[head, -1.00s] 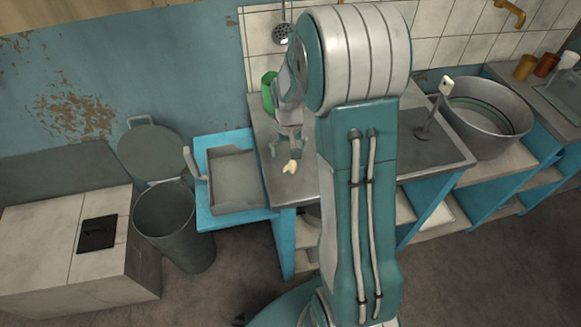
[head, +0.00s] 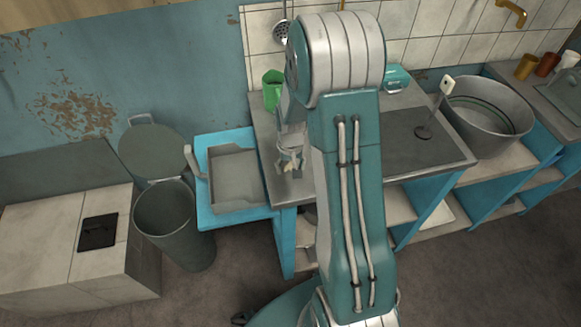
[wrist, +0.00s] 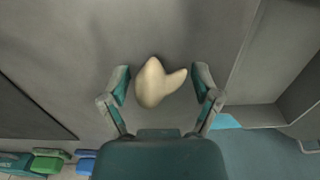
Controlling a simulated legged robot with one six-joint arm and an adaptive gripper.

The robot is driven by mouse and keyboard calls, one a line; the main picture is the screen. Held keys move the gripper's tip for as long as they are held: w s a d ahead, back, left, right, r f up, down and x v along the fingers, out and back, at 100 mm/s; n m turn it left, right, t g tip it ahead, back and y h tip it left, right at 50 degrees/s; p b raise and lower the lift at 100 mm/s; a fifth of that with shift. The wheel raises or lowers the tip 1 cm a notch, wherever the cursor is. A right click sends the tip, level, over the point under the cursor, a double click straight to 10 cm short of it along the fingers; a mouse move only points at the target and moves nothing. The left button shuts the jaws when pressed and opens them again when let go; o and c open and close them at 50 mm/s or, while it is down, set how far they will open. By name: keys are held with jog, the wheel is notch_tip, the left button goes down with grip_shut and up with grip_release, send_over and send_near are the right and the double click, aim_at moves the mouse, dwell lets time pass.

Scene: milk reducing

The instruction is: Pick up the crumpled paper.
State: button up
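The crumpled paper (wrist: 155,84) is a small cream lump with two lobes. In the wrist view it lies on the grey metal counter, between the fingertips of my gripper (wrist: 161,82). The fingers are spread wide, with a gap on each side of the paper. In the head view my gripper (head: 290,161) is low over the left part of the counter (head: 264,140), and a bit of the paper (head: 289,168) shows at its fingers. I cannot tell how far the fingertips are above the counter.
A grey tray (head: 238,205) sits on a blue stand left of the counter. A teal object (head: 396,77) and a large metal tub (head: 487,137) are to the right. An open bin (head: 165,229) stands at the left.

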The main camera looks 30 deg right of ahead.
aim_at(291, 163)
jog(key=shift+c, duration=1.4)
jog(key=shift+r, duration=0.15)
jog(key=shift+r, duration=0.25)
notch_tip(291, 163, up, 2)
jog(key=shift+r, duration=0.15)
jog(key=s+a+r, duration=0.6)
jog(key=s+r, duration=0.4)
jog(key=s, duration=0.2)
jog(key=shift+s, duration=0.35)
